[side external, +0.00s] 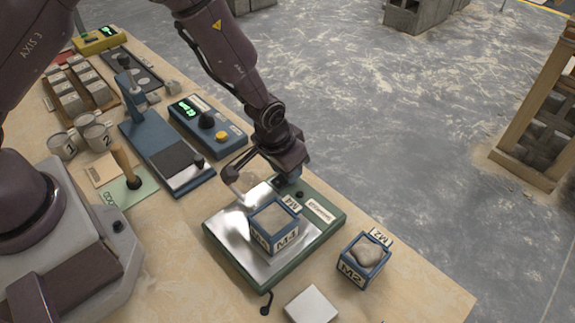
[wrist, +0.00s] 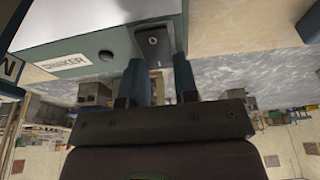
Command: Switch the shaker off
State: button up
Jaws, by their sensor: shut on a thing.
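The shaker (side external: 325,232) is a green-edged box with a shiny metal top plate, and it carries a blue mortar tub (side external: 270,240). My gripper (side external: 286,180) is low at the shaker's far end in the side view. In the wrist view, the shaker (wrist: 85,30) fills the upper left, with its label and a round black button. A dark switch plate (wrist: 152,42) marked with an O lies at its edge. My gripper (wrist: 160,78) has its two blue fingers around the dark switch part, shut on it. The gripper hides the switch in the side view.
A second blue tub (side external: 362,262) marked M2 stands right of the shaker. A pale square block (side external: 311,305) lies in front. A blue device with a green display (side external: 208,125) and a blue press-like stand (side external: 165,150) are to the left.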

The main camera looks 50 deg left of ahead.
aim_at(274, 185)
jog(key=o, duration=0.9)
jog(key=shift+r, duration=0.1)
jog(key=v, duration=1.2)
jog(key=shift+s+r, duration=0.15)
jog(key=shift+r, duration=0.2)
